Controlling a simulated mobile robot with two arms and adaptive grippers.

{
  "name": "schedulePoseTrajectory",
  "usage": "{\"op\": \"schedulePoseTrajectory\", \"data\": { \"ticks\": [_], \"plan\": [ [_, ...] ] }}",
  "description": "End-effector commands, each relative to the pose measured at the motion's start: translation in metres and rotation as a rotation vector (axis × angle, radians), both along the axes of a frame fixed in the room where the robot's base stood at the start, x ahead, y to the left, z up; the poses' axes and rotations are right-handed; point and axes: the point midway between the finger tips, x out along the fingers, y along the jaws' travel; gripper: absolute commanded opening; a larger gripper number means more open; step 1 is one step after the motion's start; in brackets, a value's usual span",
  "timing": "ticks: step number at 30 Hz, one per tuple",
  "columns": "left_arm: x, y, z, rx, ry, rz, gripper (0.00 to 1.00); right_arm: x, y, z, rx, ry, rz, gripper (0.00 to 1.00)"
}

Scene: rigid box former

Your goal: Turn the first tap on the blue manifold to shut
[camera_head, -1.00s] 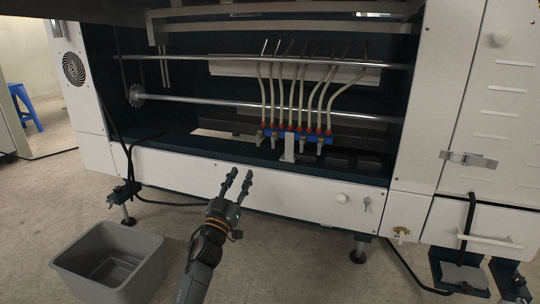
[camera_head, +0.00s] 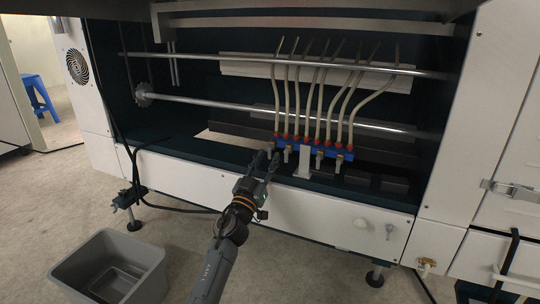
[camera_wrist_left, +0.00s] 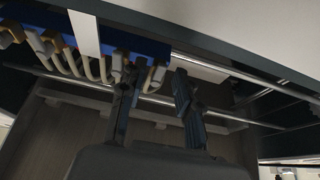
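The blue manifold (camera_head: 318,151) sits inside the machine bay, with several red-collared pale hoses rising from it and small metal taps (camera_head: 287,152) along its front. It also shows upside down at the top left of the left wrist view (camera_wrist_left: 145,44). My left gripper (camera_head: 266,157) is open at the manifold's left end, its dark fingers partly covering the first tap there. In the left wrist view the two fingers (camera_wrist_left: 153,82) stand apart, with a pale fitting and hose near the gap. I cannot tell whether they touch the tap. My right gripper is not in view.
A white bracket (camera_head: 304,160) stands in front of the manifold's middle. Metal rods (camera_head: 225,105) cross the bay, and a white front panel (camera_head: 310,207) lies below. A grey bin (camera_head: 112,270) stands on the floor at lower left.

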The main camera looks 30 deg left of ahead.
Motion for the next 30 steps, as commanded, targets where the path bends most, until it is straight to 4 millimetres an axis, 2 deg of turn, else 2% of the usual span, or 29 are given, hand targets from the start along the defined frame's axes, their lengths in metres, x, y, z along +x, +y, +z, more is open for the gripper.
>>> {"op": "schedulePoseTrajectory", "data": {
  "ticks": [8, 12, 13, 23, 30],
  "plan": [
    [0.0, 0.0, 0.0, 0.001, 0.0, 0.0, 0.33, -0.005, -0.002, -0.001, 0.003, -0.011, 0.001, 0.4],
    [0.0, 0.0, 0.0, 0.001, 0.0, 0.0, 0.04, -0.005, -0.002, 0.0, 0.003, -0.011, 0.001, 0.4],
    [0.0, 0.0, 0.0, 0.001, 0.0, 0.0, 0.0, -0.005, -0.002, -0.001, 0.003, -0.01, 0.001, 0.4],
    [0.0, 0.0, 0.001, 0.015, 0.001, 0.001, 0.0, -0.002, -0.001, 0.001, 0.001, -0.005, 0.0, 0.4],
    [0.0, 0.003, 0.003, 0.109, 0.007, 0.0, 0.0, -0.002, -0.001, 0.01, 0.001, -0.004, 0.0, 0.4]
  ]
}}
